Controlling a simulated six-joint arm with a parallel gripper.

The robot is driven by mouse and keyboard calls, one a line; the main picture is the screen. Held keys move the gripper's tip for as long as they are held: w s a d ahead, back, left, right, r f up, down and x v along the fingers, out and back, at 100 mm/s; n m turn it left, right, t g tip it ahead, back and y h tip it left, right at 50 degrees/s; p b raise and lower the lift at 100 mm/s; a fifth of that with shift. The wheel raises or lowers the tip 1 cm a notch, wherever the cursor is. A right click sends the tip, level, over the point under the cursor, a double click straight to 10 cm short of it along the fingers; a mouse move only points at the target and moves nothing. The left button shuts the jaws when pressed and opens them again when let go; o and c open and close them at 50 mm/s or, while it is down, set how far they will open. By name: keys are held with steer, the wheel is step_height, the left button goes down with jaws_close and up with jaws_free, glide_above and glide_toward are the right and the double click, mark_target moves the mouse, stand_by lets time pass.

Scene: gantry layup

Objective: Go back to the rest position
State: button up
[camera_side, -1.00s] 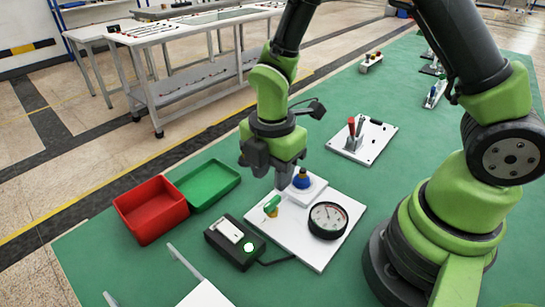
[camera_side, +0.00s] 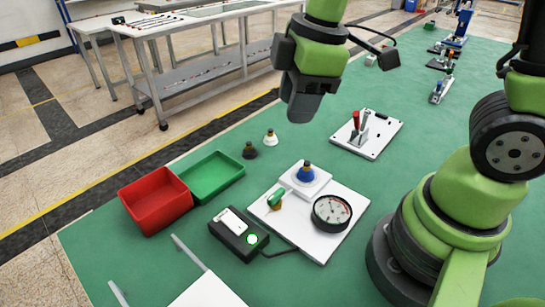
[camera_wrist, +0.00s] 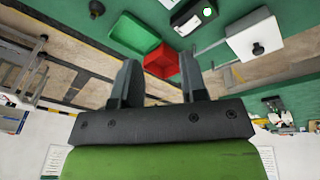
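My gripper (camera_side: 303,98) hangs high above the green table in the side view, over its far part and clear of all the objects. In the wrist view its two fingers (camera_wrist: 158,82) stand apart with nothing between them. Below it in the side view, a white board (camera_side: 322,235) carries a round gauge (camera_side: 332,210), a green-handled valve (camera_side: 276,199) and a blue knob piece (camera_side: 306,174) on a small white block.
A red bin (camera_side: 155,200) and a green tray (camera_side: 211,178) lie left. Dark (camera_side: 249,151) and white (camera_side: 270,138) small pieces stand behind the board. A black box (camera_side: 238,235) with a lit green button sits in front. A lever plate (camera_side: 368,134) lies right; open space surrounds my gripper.

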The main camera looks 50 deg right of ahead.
steer(key=s+d+r+m+t+y, duration=0.1)
steer(key=s+r+m+t, duration=0.4)
steer(key=s+r+m, duration=0.4)
steer(key=s+m, duration=0.1)
steer(key=m, duration=0.4)
steer(key=shift+d+m, duration=0.3)
steer(key=shift+d, duration=0.1)
